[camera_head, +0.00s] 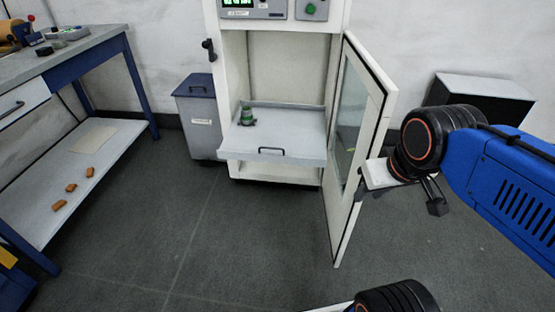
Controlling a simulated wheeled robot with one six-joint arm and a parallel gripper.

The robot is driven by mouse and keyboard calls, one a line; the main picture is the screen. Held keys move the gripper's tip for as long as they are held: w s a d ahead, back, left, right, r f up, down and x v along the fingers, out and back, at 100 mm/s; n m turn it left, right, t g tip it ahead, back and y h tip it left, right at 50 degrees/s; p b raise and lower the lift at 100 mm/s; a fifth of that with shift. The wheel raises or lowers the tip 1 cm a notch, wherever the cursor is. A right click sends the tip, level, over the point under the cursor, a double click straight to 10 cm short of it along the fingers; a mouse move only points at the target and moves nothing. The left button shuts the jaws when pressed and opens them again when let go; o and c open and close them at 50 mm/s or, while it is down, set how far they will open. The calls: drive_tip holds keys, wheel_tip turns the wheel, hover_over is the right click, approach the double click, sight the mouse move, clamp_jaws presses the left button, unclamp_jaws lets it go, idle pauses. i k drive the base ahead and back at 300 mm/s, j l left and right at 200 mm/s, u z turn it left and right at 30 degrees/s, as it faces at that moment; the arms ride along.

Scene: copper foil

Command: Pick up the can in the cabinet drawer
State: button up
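A small green can (247,114) stands near the left rear of the pulled-out drawer (285,137) in the white cabinet. A darker patch shows at its foot, too small to make out. The drawer has a dark handle at its front edge. My gripper (436,205) appears at the right, by the outer side of the open cabinet door, well apart from the can. It is partly hidden by my wrist, and its fingers cannot be made out clearly.
The cabinet door (362,125) stands open to the right, between my arm and the drawer. A grey bin (200,125) is left of the cabinet. A workbench (85,50) with a lower shelf holding orange blocks (71,188) is at the far left. The middle floor is clear.

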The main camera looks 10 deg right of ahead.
sight(246, 113)
drive_tip(key=i+j+u, duration=0.1)
drive_tip(key=j, duration=0.3)
drive_tip(key=i+j+u, duration=0.2)
drive_tip(key=i, duration=0.2)
drive_tip(key=i+u, duration=0.15)
drive_tip(key=i, duration=0.25)
drive_tip(key=i+l+u, duration=0.1)
